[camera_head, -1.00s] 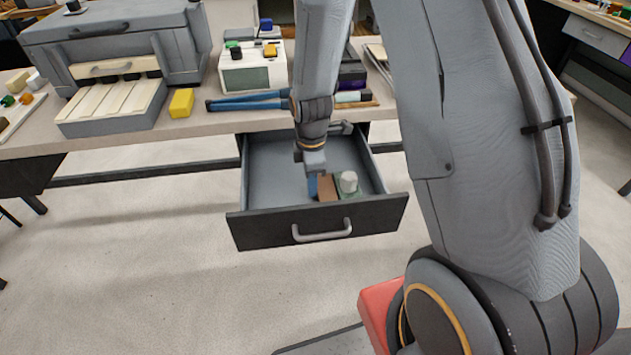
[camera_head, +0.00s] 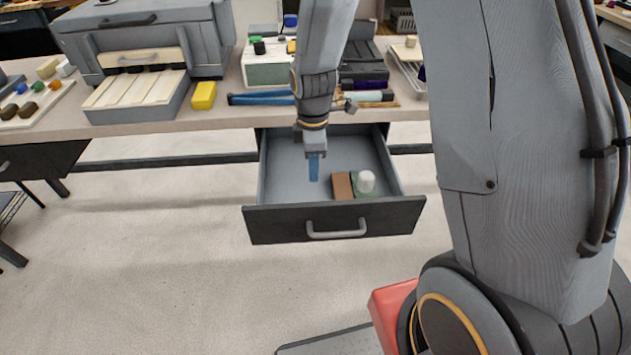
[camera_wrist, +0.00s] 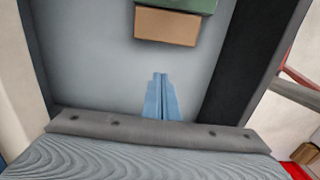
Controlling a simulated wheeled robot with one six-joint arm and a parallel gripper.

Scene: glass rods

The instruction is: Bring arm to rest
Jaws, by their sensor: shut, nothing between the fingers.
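My gripper (camera_head: 314,168) points down above the open drawer in the head view, its blue fingers together with nothing between them. In the wrist view the shut fingers (camera_wrist: 161,97) show over the grey drawer floor. A brown block (camera_head: 342,186) lies in the drawer beside a white-topped green item (camera_head: 365,183), both to the right of my fingers and apart from them. In the wrist view the brown block (camera_wrist: 166,27) lies beyond the fingertips, with the green item (camera_wrist: 176,5) partly cut off at the top edge.
The drawer (camera_head: 333,224) stands pulled out below the worktable (camera_head: 140,124). On the table are a grey machine with pale slats (camera_head: 137,89), a yellow block (camera_head: 204,95), blue tongs (camera_head: 262,99) and a white device (camera_head: 266,72). The floor in front is clear.

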